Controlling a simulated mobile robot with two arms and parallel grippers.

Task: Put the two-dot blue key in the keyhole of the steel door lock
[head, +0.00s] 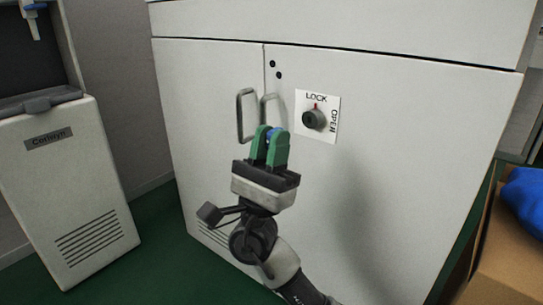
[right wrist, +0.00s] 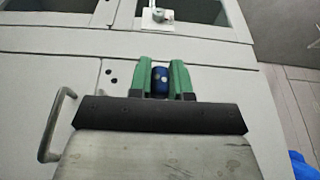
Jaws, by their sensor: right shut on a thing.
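My right gripper (head: 270,146) has green fingers and is shut on a blue key (right wrist: 160,82). Only the key's blue head shows between the fingertips, with pale spots on it in the right wrist view; the rest is hidden. The steel door lock (head: 313,119) is a dark round knob on a white plate marked LOCK and OPEN, with a red mark beside LOCK. In the head view the gripper is below and left of the lock, with the key apart from it. The lock does not show in the right wrist view. My left gripper is not in view.
The white cabinet (head: 390,180) has two wire handles (head: 243,115) close to the gripper and two dark dots (head: 275,69) above them. A grey-white unit (head: 65,190) stands at left. A cardboard box (head: 510,250) with a blue item (head: 525,198) is at right.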

